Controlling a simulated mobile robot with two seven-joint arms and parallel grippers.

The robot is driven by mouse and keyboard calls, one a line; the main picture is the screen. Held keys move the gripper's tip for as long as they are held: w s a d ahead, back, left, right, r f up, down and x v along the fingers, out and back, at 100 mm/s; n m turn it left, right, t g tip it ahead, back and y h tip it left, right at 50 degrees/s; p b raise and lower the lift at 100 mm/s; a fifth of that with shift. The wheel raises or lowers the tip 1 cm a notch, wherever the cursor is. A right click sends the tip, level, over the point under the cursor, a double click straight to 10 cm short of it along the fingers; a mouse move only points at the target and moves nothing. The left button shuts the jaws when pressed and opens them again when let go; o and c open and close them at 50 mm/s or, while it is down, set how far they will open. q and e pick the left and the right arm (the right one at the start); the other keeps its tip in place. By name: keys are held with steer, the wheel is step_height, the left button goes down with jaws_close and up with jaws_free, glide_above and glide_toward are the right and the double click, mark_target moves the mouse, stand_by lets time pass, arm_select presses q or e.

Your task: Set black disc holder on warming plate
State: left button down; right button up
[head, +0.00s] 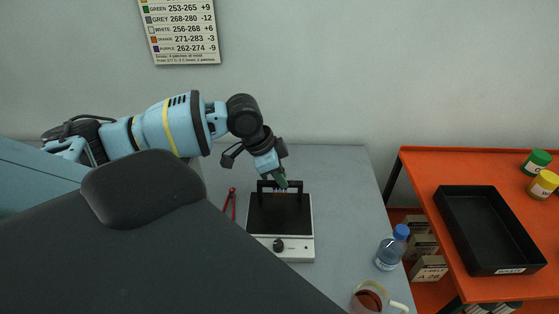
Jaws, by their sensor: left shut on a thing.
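My left gripper (281,183) reaches down over the back of the warming plate. It is shut on the black disc holder (265,186), whose dark handle-like frame shows at the fingertips. The warming plate (296,247) is a white box with a dark square top and a black knob on its front. The holder is over the plate's back edge in the picture; whether it touches the top I cannot tell. The fingers hide part of the holder. My right gripper is not in view.
A red tool-like item (230,203) is left of the plate. A blue-capped bottle (390,249) and a mug with dark red liquid (369,299) stand at the grey table's right edge. An orange table (437,205) at right bears a black tray (489,268) and two jars (536,162).

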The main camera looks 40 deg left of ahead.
arm_select(q)
steer(key=shift+f, duration=0.3)
stand_by(0.5)
steer(key=c, duration=0.6)
jaws_free()
steer(key=shift+c, duration=0.2)
steer(key=shift+r+p, duration=0.5)
steer(key=shift+r, duration=3)
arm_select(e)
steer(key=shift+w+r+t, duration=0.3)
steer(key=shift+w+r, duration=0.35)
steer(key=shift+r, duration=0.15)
